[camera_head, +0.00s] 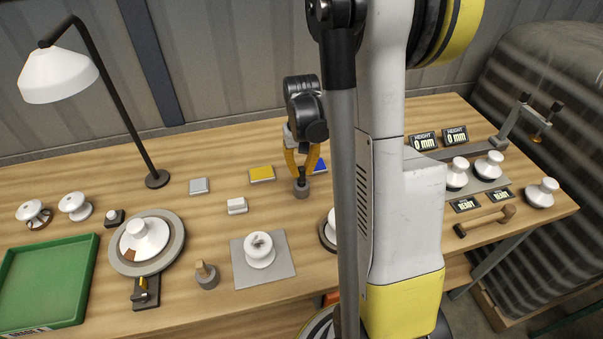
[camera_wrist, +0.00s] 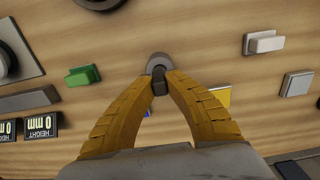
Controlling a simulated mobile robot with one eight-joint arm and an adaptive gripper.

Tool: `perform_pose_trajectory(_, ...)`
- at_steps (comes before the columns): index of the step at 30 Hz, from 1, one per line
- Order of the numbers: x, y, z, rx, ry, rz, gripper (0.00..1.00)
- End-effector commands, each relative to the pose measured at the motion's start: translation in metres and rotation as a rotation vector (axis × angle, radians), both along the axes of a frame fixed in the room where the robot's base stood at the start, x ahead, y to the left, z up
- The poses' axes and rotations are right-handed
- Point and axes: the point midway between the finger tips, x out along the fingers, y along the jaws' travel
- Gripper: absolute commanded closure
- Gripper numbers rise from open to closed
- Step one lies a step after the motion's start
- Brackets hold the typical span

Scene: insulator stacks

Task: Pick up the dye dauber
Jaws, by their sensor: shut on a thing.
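The dye dauber appears to be the small dark-handled piece (camera_head: 301,183) at a round grey cup or base (camera_head: 301,192), near the back middle of the table. In the wrist view the dark handle (camera_wrist: 159,86) lies between the fingertips, with the grey round part (camera_wrist: 158,62) just beyond. My gripper (camera_head: 302,173) has yellow fingers, points down and is shut on the handle; its fingers also show in the wrist view (camera_wrist: 160,80). I cannot tell whether the dauber is lifted or still seated.
Yellow (camera_head: 262,174) and blue (camera_head: 320,167) pads lie beside the gripper. A white block (camera_head: 237,205), a wooden-topped piece in a grey cup (camera_head: 207,275) and a white insulator on a grey plate (camera_head: 265,281) stand in front. A lamp (camera_head: 120,105) and green tray (camera_head: 92,262) are left.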

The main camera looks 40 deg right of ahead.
Motion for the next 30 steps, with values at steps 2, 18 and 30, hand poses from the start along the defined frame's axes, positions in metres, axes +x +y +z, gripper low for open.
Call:
perform_pose_trajectory(2, 0.0, 0.0, 0.015, 0.0, 0.0, 0.0, 1.0)
perform_pose_trajectory(18, -0.041, -0.082, 0.081, 0.0, 0.0, -0.003, 1.0)
perform_pose_trajectory(30, -0.052, -0.104, 0.095, 0.0, 0.0, 0.001, 1.0)
